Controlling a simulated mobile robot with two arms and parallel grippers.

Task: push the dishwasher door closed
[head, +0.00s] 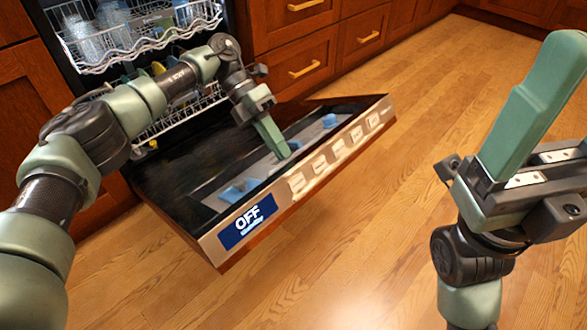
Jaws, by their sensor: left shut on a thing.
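The dishwasher door (165,180) hangs open, lowered and tilted out into the room. Its inner side faces up, and its front edge carries a blue "OFF" display (248,221) and several buttons. My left gripper (284,153) reaches over the door from the left. Its green fingers are shut at the door's outer rim, just behind the button strip. The exact contact at the fingertips is hard to see. My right gripper (535,100) is at the right, raised over the floor and apart from the door. Its finger gap cannot be made out from this angle.
The upper rack (150,40) with glasses and the lower rack (190,115) show inside the dishwasher. Wooden drawers (300,70) with brass handles stand to the right of the opening. The wooden floor (350,240) in front and to the right is clear.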

